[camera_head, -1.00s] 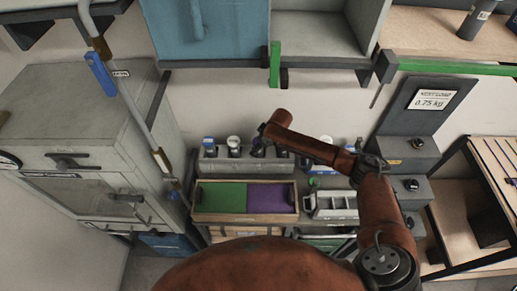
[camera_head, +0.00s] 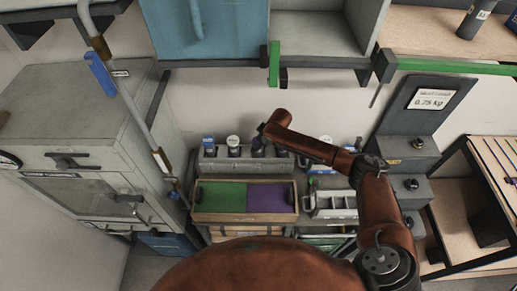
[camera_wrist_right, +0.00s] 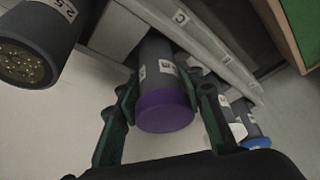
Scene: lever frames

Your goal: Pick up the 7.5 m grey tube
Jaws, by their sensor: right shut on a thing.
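A grey tube with a purple end cap (camera_wrist_right: 166,108) sits between the fingers of my right gripper (camera_wrist_right: 166,112) in the right wrist view. The fingers are shut on it, one on each side. Its small labels are too blurred to read for a length. In the head view the purple-topped tube (camera_head: 257,143) is at the grey rack (camera_head: 222,163), partly hidden by my right arm. I cannot tell whether it is clear of its slot. My left gripper is not in view.
Another tube marked 2.5 (camera_wrist_right: 35,45) is close on the left in the wrist view; a blue-ended tube (camera_wrist_right: 256,142) is on the right. A wooden tray (camera_head: 246,217) with green and purple halves stands before the rack. Shelves hang above.

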